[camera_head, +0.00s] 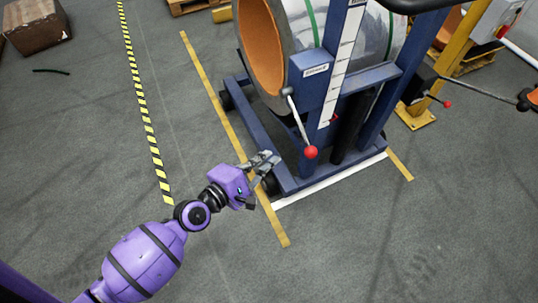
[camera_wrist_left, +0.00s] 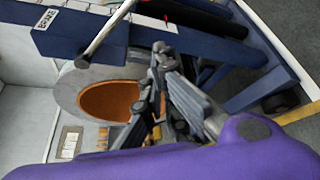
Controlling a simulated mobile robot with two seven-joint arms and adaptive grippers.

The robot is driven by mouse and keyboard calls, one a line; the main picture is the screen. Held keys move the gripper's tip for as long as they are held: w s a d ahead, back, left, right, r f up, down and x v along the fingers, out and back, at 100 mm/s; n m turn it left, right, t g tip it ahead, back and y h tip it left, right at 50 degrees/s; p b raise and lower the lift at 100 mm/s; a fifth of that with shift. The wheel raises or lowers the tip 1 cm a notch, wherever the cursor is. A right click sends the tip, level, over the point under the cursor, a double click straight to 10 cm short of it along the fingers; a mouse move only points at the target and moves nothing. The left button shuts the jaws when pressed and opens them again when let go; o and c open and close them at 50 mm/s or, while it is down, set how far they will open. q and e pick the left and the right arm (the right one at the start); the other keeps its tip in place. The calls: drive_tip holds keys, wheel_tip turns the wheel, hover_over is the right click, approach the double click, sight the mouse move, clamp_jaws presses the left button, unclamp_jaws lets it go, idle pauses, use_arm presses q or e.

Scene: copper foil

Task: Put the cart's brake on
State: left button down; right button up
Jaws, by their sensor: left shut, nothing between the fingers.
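The blue cart (camera_head: 252,122) carries a large roll with an orange-brown core (camera_head: 262,48). A grey lever (camera_head: 298,118) with a red knob (camera_head: 311,152) slants down from a labelled blue box on the cart's front. In the left wrist view, the lever's rod (camera_wrist_left: 108,30) crosses the top, and its knob is out of frame. My right gripper is not in view.
A yellow post (camera_head: 464,40) stands right of the cart, with a second red-tipped lever (camera_head: 440,102) near it. A cardboard box (camera_head: 36,25) lies at the far left. Yellow lines mark the floor. The floor in front is clear.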

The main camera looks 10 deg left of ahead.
sight(300, 124)
use_arm(q)
drive_tip(key=w+d+p, duration=0.2)
drive_tip(key=w+d, duration=0.2)
drive_tip(key=d, duration=0.2)
drive_tip(key=shift+d+r, duration=0.15)
drive_tip(key=shift+d, duration=0.05)
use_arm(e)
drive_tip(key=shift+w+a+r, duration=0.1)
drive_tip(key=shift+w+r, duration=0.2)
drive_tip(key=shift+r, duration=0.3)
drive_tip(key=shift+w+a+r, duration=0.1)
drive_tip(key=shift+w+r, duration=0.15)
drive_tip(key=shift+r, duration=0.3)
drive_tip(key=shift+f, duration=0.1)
use_arm(q)
drive_tip(key=shift+p, duration=0.35)
